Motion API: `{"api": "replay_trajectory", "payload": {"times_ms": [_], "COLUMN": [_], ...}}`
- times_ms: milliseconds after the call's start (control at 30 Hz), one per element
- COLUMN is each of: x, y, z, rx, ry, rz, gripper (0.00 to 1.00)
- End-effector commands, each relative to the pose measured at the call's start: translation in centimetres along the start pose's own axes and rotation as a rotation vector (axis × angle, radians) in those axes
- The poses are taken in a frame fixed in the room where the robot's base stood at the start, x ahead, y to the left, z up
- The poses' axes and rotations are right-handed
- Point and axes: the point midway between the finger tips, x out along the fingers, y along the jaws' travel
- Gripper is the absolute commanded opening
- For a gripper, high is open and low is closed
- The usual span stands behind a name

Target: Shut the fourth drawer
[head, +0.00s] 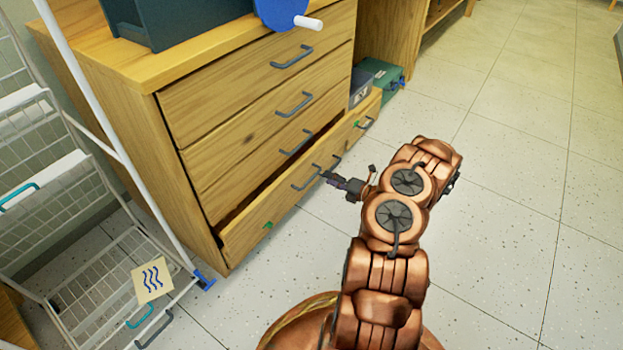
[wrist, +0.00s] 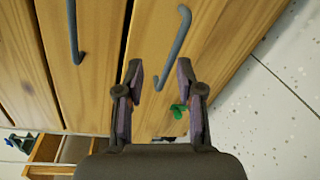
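The wooden drawer unit has several stacked drawers. The fourth drawer (head: 288,207), at the bottom, stands partly out, with a dark gap above its front. Its front also shows in the wrist view (wrist: 215,45), with a grey bar handle (wrist: 172,48). In the head view, a grey handle (head: 307,178) shows on it near my gripper. My gripper (head: 331,177) is close in front of the drawer front, around its middle. In the wrist view my gripper (wrist: 160,72) is open, with nothing between its fingers. I cannot tell whether it touches the drawer.
A white wire rack (head: 105,285) with a card (head: 152,281) stands left of the unit. The drawers above (head: 255,75) look shut. Green pieces (head: 267,225) sit on the bottom drawer front. A green box (head: 380,75) lies behind it. The floor (head: 490,190) at right is clear.

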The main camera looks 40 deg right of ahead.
Motion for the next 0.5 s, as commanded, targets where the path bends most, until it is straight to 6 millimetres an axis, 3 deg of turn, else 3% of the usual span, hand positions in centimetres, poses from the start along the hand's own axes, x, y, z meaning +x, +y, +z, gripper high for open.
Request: {"api": "replay_trajectory", "payload": {"times_ms": [200, 367, 500], "x": [0.1, 0.4, 1.8], "y": [-0.7, -1.0, -1.3], "z": [-1.7, -2.2, -2.4], "rx": [0.285, 0.347, 0.349], "ry": [0.021, 0.026, 0.027], "rz": [-0.057, -0.073, -0.074], "gripper": [0.37, 0.37, 0.37]}}
